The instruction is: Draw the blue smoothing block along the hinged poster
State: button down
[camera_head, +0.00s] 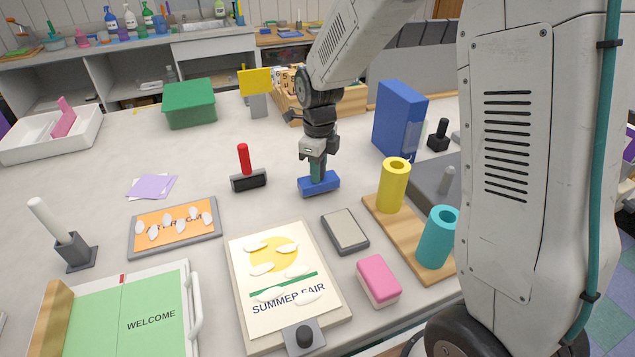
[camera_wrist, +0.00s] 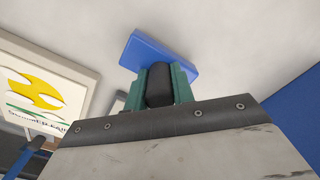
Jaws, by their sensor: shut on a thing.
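The blue smoothing block (camera_head: 319,185) is at mid-table, beyond the SUMMER FAIR poster (camera_head: 252,307). My gripper (camera_head: 318,163) is shut on the block's upright dark handle. The wrist view shows the blue block (camera_wrist: 165,50) with its black handle between the teal fingers (camera_wrist: 158,86). I cannot tell whether the block touches the table or hangs just above it. The poster lies on a pale board, with a grey clamp with a dark knob (camera_head: 304,338) at its near edge. Several white raised ovals (camera_head: 268,268) dot the poster. Its left part also shows in the wrist view (camera_wrist: 35,95).
A grey pad (camera_head: 345,231) and a pink block (camera_head: 379,279) lie right of the poster. A red-handled black tool (camera_head: 248,180) stands left of the block. A wooden board with yellow (camera_head: 394,187) and teal (camera_head: 437,238) cylinders and a blue binder (camera_head: 399,120) stand right.

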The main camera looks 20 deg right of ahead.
jog(key=shift+r, duration=2.5)
jog(key=c, duration=1.8)
grip_release()
grip_shut()
